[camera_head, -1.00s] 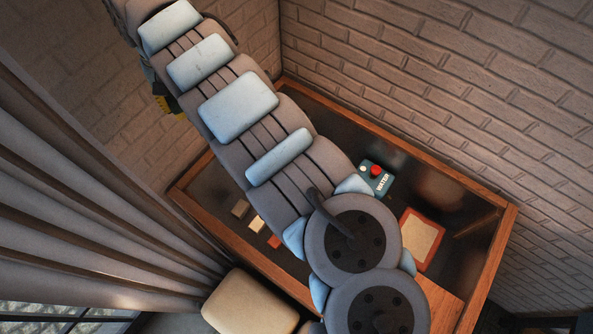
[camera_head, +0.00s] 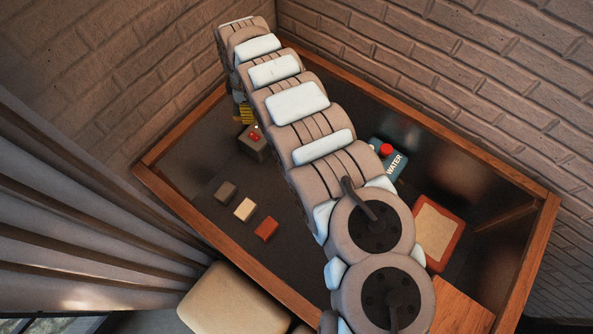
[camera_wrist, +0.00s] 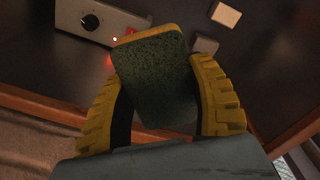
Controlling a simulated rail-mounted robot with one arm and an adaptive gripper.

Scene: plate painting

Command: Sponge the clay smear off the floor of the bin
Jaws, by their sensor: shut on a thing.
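In the wrist view my gripper (camera_wrist: 160,95) is shut on a sponge (camera_wrist: 155,85), with its yellow ridged fingers on either side. The sponge has a dark green face and a yellow-orange edge at its far end. In the head view only part of my gripper (camera_head: 246,114) shows, a yellow finger under the end of my arm near the table's far left edge. The sponge is hidden in that view. I cannot make out a clay smear in either view, nor clearly tell a bin apart from the wood-rimmed dark table (camera_head: 200,165).
A grey box (camera_head: 252,146) with a red light stands near my gripper; the wrist view shows its black knob (camera_wrist: 90,21). Grey (camera_head: 225,190), cream (camera_head: 244,209) and red (camera_head: 267,228) blocks lie in a row. A WATER box (camera_head: 392,166) and red-rimmed tray (camera_head: 438,230) are at right.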

